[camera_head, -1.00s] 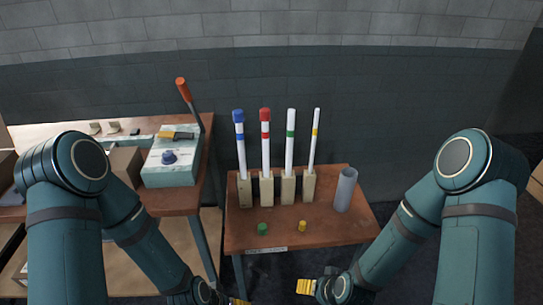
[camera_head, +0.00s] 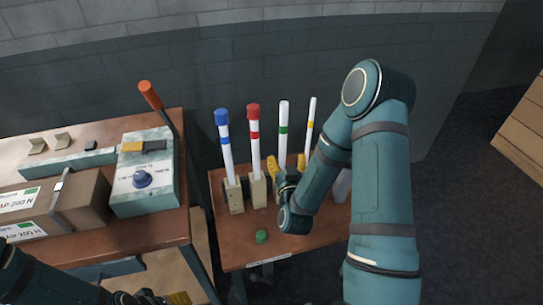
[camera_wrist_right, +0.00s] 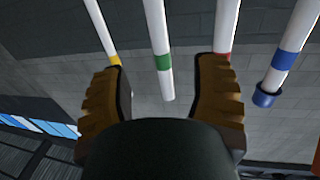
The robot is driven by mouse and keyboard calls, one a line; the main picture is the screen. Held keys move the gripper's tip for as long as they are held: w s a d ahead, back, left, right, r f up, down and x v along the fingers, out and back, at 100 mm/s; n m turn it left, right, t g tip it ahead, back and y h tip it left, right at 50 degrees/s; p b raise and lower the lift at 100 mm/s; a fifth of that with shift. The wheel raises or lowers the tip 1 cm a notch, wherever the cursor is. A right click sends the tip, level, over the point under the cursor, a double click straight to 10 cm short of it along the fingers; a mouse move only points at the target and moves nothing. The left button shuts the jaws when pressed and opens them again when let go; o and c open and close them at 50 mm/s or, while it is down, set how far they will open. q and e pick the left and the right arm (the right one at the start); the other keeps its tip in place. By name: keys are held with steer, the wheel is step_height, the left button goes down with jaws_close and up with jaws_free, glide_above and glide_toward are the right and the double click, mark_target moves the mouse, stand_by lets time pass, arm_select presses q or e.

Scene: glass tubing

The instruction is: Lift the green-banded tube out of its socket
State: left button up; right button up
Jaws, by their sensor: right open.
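The green-banded tube (camera_head: 283,125) is white and stands upright in the row of sockets. Its socket block is hidden behind my right arm. My right gripper (camera_head: 287,163) is open, with a yellow finger on each side of the lower part of this tube. In the right wrist view, the green-banded tube (camera_wrist_right: 158,45) shows between the open fingers (camera_wrist_right: 160,62), apart from both. My left gripper (camera_head: 160,298) is at the bottom edge, mostly cut off, so its opening cannot be made out.
Blue-banded (camera_head: 226,150), red-banded (camera_head: 254,140) and yellow-banded (camera_head: 310,125) tubes stand alongside. A green cap (camera_head: 261,236) lies on the small table (camera_head: 232,250). A grey cylinder (camera_head: 343,185) is partly behind my arm. A lever device (camera_head: 143,185) stands left.

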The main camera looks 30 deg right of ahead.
mark_target(283, 141)
steer(key=x, duration=1.2)
steer(key=shift+d+f, duration=0.15)
steer(key=shift+f, duration=0.05)
jaws_close()
